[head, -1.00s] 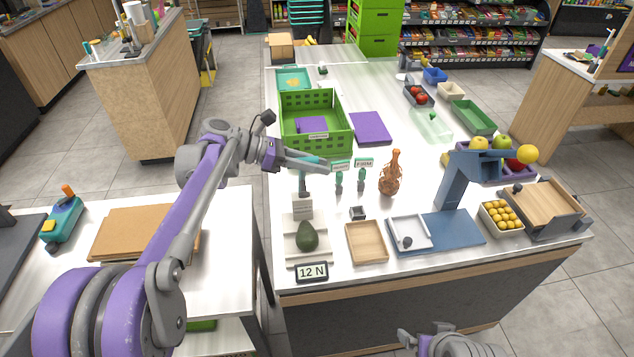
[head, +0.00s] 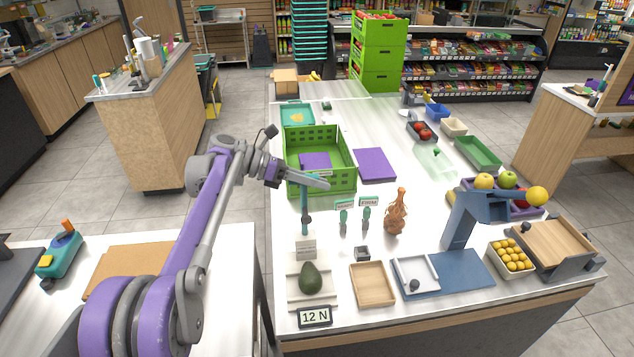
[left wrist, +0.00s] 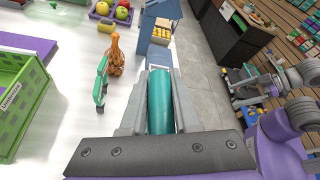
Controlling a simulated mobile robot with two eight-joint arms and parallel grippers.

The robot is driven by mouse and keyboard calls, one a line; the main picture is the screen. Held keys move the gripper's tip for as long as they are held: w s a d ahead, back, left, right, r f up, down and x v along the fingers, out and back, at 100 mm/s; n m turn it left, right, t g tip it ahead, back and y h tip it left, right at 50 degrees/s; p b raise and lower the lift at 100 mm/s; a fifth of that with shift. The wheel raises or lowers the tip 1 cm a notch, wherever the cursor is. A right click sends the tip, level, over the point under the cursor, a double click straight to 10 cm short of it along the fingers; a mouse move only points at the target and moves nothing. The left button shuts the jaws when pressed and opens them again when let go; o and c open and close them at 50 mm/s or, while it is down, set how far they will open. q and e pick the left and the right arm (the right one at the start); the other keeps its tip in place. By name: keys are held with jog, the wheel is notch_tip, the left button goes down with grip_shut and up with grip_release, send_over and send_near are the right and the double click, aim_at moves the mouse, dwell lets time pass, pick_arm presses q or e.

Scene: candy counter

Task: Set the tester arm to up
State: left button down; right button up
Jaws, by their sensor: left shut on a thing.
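The tester stands at the front left of the counter, with a pale base (head: 295,293), a "12 N" display (head: 315,316) and an avocado (head: 311,278) on its plate. Its teal arm (head: 304,205) rises nearly upright from a dark joint above the pale block. My left gripper (head: 319,182) is shut on the upper end of this arm. In the left wrist view the teal arm (left wrist: 160,100) lies between both fingers. The gripper hides the arm's top end in the head view. My right gripper is not in view.
A green crate (head: 345,182) stands just behind the gripper. Two green-handled tools (head: 343,217) and a brown bottle-like figure (head: 396,212) stand to the right. A wooden tray (head: 372,284) and a blue stand (head: 457,222) are farther right.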

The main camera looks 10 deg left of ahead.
pick_arm(q)
jog(key=shift+f, duration=0.2)
jog(key=c, duration=0.6)
grip_release()
jog(key=shift+w+a, duration=0.1)
jog(key=shift+c, duration=0.2)
jog(key=shift+r, duration=0.1)
jog(key=v, duration=1)
jog(key=shift+a, duration=0.4)
